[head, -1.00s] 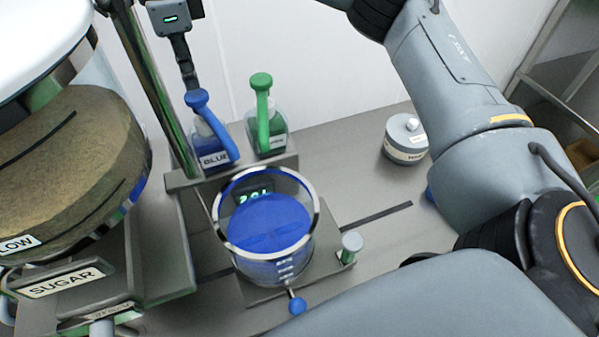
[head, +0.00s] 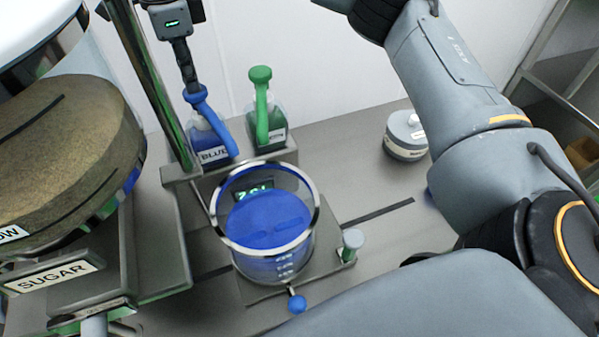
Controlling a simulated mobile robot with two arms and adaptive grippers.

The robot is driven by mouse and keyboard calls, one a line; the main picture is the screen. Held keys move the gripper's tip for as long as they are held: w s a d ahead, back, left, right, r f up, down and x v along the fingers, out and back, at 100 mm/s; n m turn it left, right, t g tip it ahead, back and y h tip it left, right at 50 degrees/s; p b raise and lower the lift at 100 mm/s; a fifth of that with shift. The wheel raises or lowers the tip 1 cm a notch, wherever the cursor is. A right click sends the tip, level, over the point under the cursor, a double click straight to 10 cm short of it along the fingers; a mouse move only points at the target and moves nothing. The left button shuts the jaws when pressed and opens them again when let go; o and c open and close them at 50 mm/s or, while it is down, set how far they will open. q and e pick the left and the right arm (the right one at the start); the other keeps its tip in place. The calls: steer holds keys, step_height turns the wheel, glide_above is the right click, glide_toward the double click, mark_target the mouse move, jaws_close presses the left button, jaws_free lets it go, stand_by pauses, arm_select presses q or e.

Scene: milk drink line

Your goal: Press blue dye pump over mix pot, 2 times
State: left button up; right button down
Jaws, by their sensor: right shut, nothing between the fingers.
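The blue dye bottle (head: 207,145) stands behind the mix pot, and its blue pump head (head: 195,94) leans over with the spout toward the pot. My right gripper (head: 191,86) comes down from the top, shut and empty, with its fingertips at the top of the blue pump head. They look in contact, but how far the pump is pressed I cannot tell. The clear mix pot (head: 283,262) holds blue liquid (head: 266,220) and stands on a scale base; a green display behind it is hard to read. My left gripper is out of view.
A green pump bottle (head: 270,125) stands close to the right of the blue one. A metal post (head: 150,80) and the sugar container (head: 70,160) are at left. A lidded grey jar (head: 405,140) stands further right. The counter between jar and pot is mostly clear.

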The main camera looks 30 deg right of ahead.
steer(key=shift+f, duration=0.5)
steer(key=shift+r+p, duration=0.95)
steer(key=shift+r, duration=0.65)
step_height(320, 180, up, 6)
steer(key=p, duration=0.4)
